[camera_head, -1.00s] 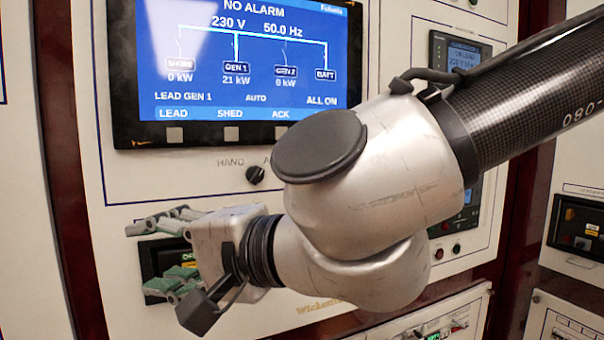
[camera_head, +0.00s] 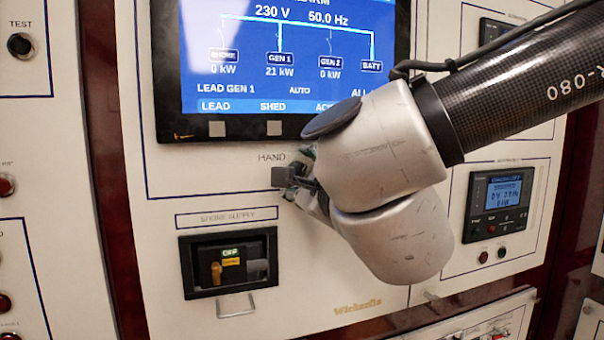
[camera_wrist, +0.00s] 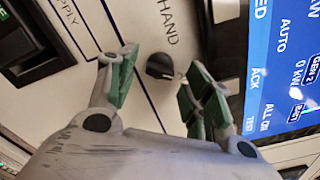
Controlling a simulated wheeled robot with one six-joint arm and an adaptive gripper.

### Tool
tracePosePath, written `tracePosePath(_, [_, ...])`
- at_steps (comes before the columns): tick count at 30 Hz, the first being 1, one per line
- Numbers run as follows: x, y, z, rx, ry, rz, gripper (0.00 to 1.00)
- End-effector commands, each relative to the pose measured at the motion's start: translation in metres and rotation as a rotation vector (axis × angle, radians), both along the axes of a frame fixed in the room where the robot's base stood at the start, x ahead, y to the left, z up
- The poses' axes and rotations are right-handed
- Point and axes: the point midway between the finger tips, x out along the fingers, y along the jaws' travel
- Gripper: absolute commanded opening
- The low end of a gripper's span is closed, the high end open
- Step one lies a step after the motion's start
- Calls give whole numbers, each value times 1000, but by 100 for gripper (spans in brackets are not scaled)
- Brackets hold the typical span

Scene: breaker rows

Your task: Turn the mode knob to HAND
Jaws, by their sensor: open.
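The mode knob (camera_wrist: 160,66) is a small black knob on the cream panel. In the wrist view it lies just beyond my fingertips, between their lines. A small light mark shows at its lower right edge, on the side away from the HAND label (camera_wrist: 168,22). My gripper (camera_wrist: 160,88) is open and empty, with green-padded fingers on either side of the knob's line; I cannot tell whether they reach around it. My wrist hides the knob there.
The blue display (camera_head: 290,55) sits directly above my gripper, and its edge (camera_wrist: 250,100) is close to the right finger. Below left is the shore supply breaker (camera_head: 230,262) in a black frame with a handle. A small meter (camera_head: 497,204) is at right.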

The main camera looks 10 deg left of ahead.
Motion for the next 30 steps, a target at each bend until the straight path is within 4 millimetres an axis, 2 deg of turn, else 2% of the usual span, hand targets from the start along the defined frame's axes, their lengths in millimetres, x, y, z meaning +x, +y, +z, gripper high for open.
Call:
tracePosePath(5, [13,8,0,0,1,1,51])
tracePosePath(13, [14,9,0,-1,0,1,51])
tracePosePath(18, [14,9,0,-1,0,1,20])
tracePosePath(21, [14,9,0,-1,0,1,5])
tracePosePath(30, [14,9,0,-27,-15,2,5])
